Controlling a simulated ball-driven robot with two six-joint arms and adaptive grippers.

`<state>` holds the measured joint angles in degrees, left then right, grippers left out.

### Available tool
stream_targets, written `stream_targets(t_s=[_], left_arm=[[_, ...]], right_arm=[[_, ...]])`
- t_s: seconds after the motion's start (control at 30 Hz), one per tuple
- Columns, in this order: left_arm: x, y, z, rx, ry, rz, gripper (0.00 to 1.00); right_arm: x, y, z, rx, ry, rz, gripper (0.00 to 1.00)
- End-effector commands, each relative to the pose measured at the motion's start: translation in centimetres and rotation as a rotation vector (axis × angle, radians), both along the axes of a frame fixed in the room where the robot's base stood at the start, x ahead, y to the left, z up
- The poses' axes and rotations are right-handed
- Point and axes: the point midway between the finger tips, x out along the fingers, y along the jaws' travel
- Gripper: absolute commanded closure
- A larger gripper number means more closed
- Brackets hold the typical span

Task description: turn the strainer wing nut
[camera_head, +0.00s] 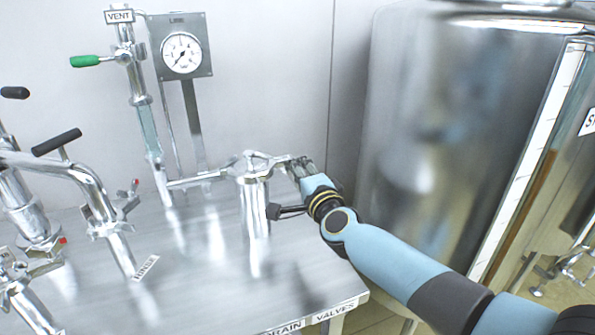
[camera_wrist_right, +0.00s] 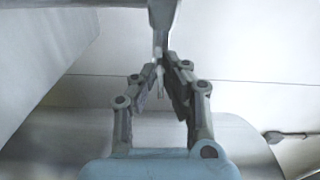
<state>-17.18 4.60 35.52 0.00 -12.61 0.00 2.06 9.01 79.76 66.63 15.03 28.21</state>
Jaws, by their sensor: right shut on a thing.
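The strainer (camera_head: 256,208) is an upright polished metal cylinder on the steel bench. Its wing nut (camera_head: 262,157) is on top, with a metal wing reaching right toward my right gripper (camera_head: 302,165). My right gripper comes in from the right at lid height, and its fingers are at the end of that wing. In the right wrist view the gripper (camera_wrist_right: 163,78) is shut on the narrow metal wing (camera_wrist_right: 160,35), which runs up out of the fingertips. The exact contact is small and partly hidden in the head view. My left gripper is not in view.
A pressure gauge (camera_head: 181,53) and a vent pipe with a green handle (camera_head: 86,61) stand behind left. Black-handled pipes (camera_head: 57,142) are at left. A large steel tank (camera_head: 430,120) stands right, close behind my right arm. The bench front (camera_head: 210,290) is clear.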

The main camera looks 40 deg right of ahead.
Motion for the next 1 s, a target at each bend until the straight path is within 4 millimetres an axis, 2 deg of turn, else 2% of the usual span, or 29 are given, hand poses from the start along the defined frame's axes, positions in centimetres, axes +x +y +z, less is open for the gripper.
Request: stream_targets(t_s=[0.23,0.7,0.73,0.87,1.0], left_arm=[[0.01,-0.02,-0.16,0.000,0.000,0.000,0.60],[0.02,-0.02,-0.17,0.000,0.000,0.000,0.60],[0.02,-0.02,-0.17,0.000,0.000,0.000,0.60],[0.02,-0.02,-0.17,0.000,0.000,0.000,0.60],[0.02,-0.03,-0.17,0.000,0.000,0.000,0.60]], right_arm=[[-0.03,-0.02,-0.08,0.062,-0.015,0.000,1.00],[-0.04,-0.02,-0.10,0.072,-0.017,0.000,1.00],[-0.04,-0.02,-0.10,0.071,-0.017,0.000,0.89],[-0.04,-0.02,-0.09,0.071,-0.017,0.000,0.72],[-0.02,-0.01,-0.07,0.071,-0.017,0.000,0.70]])
